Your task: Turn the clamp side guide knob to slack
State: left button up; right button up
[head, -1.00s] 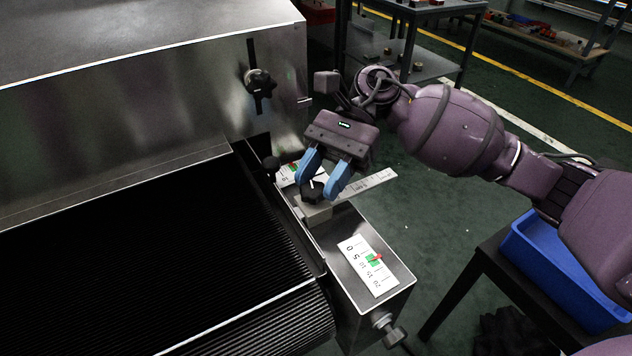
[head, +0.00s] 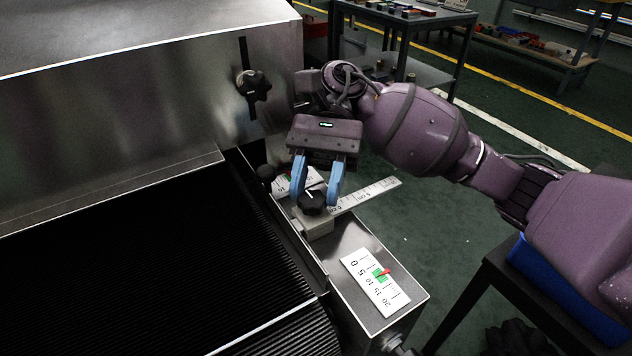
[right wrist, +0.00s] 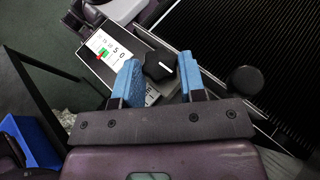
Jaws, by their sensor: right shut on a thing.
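The clamp knob (head: 312,205) is black and lobed. It sits on a pale block (head: 318,224) on the side rail beside the black conveyor. My right gripper (head: 316,193) points down with its blue fingers shut on the knob, one on each side. In the right wrist view the knob (right wrist: 158,67) shows between the blue fingers (right wrist: 160,75), with a white line on its top. The fingers hide part of the knob's sides in the head view. My left gripper is not in view.
A ruler strip (head: 368,194) sticks out from the block. A scale plate (head: 375,280) with green and red marks lies on the rail. A round black knob (head: 265,172) stands close left of the gripper. Another knob (head: 254,86) is on the metal hood. A blue bin (head: 560,290) is at right.

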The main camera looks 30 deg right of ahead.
jog(key=o, duration=0.9)
jog(key=shift+r, duration=0.1)
jog(key=shift+r, duration=0.3)
pick_arm(q)
jog(key=p, duration=0.2)
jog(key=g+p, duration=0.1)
jog(key=p, duration=0.2)
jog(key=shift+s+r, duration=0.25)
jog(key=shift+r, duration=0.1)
pick_arm(e)
notch_tip(320, 180, up, 19)
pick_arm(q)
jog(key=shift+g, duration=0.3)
